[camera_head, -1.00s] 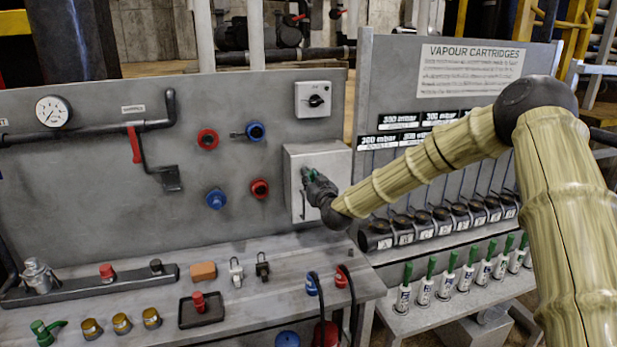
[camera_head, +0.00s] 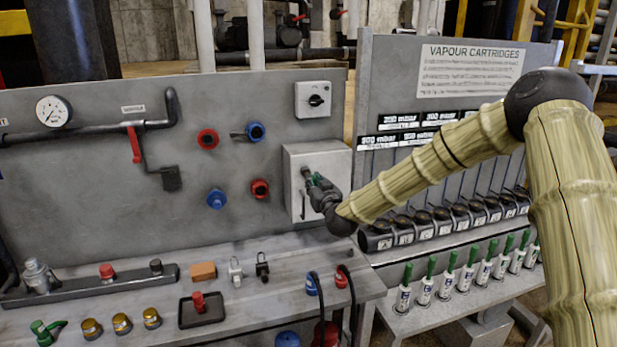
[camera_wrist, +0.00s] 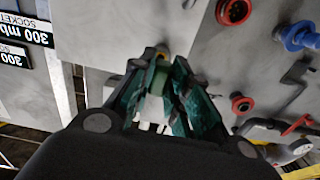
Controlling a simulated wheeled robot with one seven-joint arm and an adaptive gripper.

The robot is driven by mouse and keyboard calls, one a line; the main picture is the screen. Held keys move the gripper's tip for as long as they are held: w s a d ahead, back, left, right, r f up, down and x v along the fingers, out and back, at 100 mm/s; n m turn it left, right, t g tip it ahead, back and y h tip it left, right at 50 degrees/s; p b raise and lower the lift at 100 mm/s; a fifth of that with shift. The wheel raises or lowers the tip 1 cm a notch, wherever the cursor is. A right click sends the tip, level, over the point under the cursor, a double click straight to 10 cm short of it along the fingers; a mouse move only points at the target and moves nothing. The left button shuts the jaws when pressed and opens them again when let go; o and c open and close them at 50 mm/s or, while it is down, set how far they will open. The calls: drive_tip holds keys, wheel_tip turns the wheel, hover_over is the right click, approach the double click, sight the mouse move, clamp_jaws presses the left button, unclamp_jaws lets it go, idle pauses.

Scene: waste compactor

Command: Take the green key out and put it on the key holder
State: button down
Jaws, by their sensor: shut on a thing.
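My gripper (camera_head: 316,182) is in front of the grey wall box (camera_head: 328,160), just below and right of a small round fitting (camera_head: 306,171) on its face. In the wrist view, my gripper (camera_wrist: 162,82) is shut on the green key (camera_wrist: 158,76), whose green block shows between the two dark green-padded fingers. The key's far end lies near a small brass-coloured piece; whether they touch is unclear. A dark tray (camera_head: 216,317) with a red-topped piece (camera_head: 198,301) lies on the bench; I cannot tell whether it is the key holder.
The bench (camera_head: 240,300) below holds a brick-coloured block (camera_head: 203,271), small clamps and brass caps. Red and blue valves (camera_head: 259,188) stick out of the panel left of the box. Green-topped cartridges (camera_head: 448,275) stand in a row at the right.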

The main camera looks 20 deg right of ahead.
drive_tip(key=shift+s, duration=0.95)
